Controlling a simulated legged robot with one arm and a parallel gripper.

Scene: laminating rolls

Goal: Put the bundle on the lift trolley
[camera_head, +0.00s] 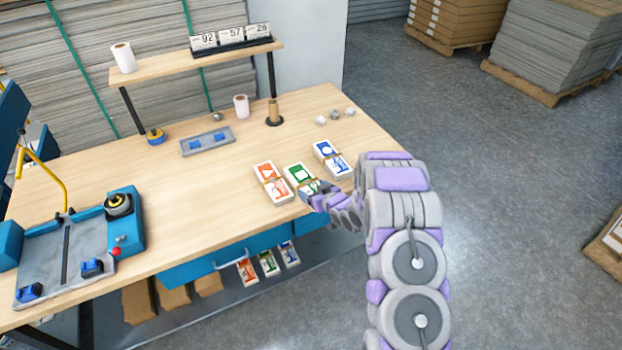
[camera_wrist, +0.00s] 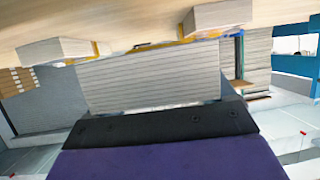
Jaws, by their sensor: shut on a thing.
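Three banded bundles lie near the table's front right edge: one orange-marked (camera_head: 272,182), one green-marked (camera_head: 299,174), one blue-marked (camera_head: 331,158). My gripper (camera_head: 318,191) is at the near end of the green-marked bundle and shut on it; its fingers cover that end. In the wrist view, the dark finger (camera_wrist: 165,125) fills the lower middle, with a pale block on either side above it. I see nothing I can identify as the lift trolley.
The wooden table (camera_head: 215,200) carries a grey tray (camera_head: 208,141), a spool stand (camera_head: 274,114) and a blue-grey fixture (camera_head: 62,250). A raised shelf (camera_head: 200,62) stands at the back. Stacked sheets on pallets (camera_head: 550,45) stand at the far right. Grey floor (camera_head: 500,200) is open to the right.

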